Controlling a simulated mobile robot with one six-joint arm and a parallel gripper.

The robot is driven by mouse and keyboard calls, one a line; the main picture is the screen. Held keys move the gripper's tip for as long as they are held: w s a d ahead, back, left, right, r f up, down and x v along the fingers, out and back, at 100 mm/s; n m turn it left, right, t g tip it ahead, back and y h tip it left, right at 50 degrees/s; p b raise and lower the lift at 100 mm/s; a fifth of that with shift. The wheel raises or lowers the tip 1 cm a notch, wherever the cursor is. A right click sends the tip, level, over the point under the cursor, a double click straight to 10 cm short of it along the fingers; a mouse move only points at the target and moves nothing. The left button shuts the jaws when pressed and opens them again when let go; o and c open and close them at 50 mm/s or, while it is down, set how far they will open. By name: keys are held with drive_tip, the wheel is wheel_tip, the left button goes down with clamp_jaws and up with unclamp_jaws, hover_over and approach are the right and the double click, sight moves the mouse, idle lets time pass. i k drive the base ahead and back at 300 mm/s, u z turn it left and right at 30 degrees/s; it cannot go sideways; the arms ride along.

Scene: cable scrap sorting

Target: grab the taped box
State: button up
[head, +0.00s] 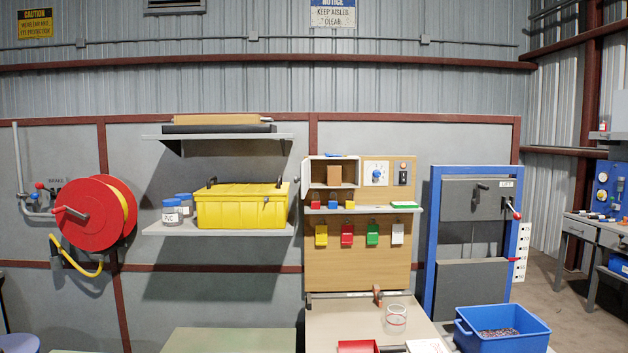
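A small brown box (334,175) stands inside an open white cubby (310,178) at the upper left of the wooden board. It is too small in the picture to tell whether it has tape on it. A flat tan box or board (217,119) lies on the top wall shelf; tape cannot be made out on it either. My gripper is not in view.
A yellow lidded bin (240,208) and jars (172,211) fill the lower shelf (215,231). Small coloured blocks sit on a ledge (375,210) below the cubby. A clear jar (396,320) stands on the bench (340,318); a blue tub (502,333) is right of it.

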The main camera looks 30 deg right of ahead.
sight(334, 171)
drive_tip(key=z, duration=0.5)
drive_tip(key=k, duration=0.25)
drive_tip(key=u, duration=1.4)
drive_tip(key=i, duration=1.55)
drive_tip(key=z, duration=0.9)
